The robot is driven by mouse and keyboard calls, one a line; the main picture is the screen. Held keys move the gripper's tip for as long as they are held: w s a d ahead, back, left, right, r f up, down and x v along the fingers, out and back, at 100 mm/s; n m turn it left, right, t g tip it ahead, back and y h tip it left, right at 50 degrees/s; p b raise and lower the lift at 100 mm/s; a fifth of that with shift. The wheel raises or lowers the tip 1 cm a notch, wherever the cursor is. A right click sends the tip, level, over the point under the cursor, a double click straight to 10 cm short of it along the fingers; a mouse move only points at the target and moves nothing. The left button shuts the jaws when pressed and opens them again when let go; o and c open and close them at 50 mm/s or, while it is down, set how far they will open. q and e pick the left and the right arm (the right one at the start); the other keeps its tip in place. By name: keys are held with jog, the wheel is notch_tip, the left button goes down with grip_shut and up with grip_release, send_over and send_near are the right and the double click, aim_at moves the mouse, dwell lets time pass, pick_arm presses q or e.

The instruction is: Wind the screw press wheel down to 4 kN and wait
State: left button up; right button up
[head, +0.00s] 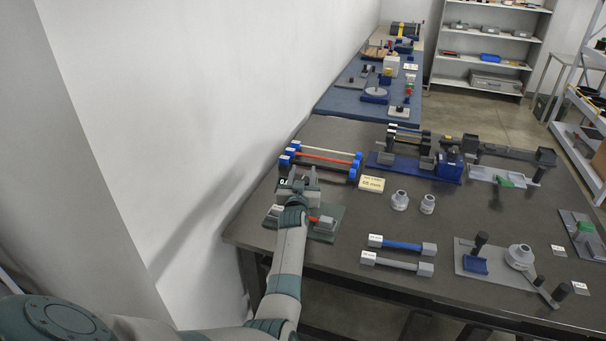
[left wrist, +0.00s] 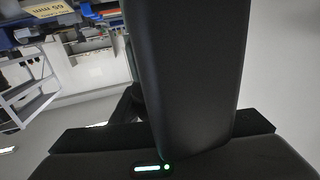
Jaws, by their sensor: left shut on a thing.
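The screw press stands on a dark green base plate (head: 333,219) near the table's left edge in the head view. A small dark display (head: 284,183) with partly covered white digits shows at its left; I cannot read the full value. A red part (head: 326,221) sits low on the plate. My left gripper (head: 298,184) is over the top of the press, shut on what seems to be its wheel, which the gripper and wrist mostly hide. In the left wrist view a large black gripper finger (left wrist: 185,75) fills the middle and hides the grip. My right gripper is not in view.
Two grey-ended bars (head: 397,264) lie in front right. A white wall is close on the left.

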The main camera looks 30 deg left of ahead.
pick_arm(q)
jog(key=shift+r+m+h, duration=0.1)
jog(key=shift+m+h, duration=0.2)
jog(key=shift+h, duration=0.1)
jog(key=shift+t, duration=0.4)
jog(key=shift+w+d+r+m+t+h+b, duration=0.1)
jog(key=shift+d+m+t+h+b, duration=0.1)
jog(key=shift+m+h+b, duration=0.5)
jog(key=shift+w+d+r+m+t+h+b, duration=0.15)
jog(key=shift+m+h+b, duration=0.25)
jog(key=shift+h, duration=0.5)
jog(key=h+b, duration=0.1)
jog(key=m+h+b, duration=0.1)
jog(key=shift+d+m+t+h+b, duration=0.25)
jog(key=shift+d+m+h+b, duration=0.05)
jog(key=shift+b, duration=0.1)
jog(key=shift+d+m+h+b, duration=0.3)
jog(key=shift+h+b, duration=0.1)
jog(key=shift+b, duration=0.15)
jog(key=shift+f, duration=0.1)
jog(key=o, duration=1.1)
jog(key=shift+f, duration=0.1)
jog(key=shift+s+f, duration=0.1)
jog(key=shift+f, duration=0.05)
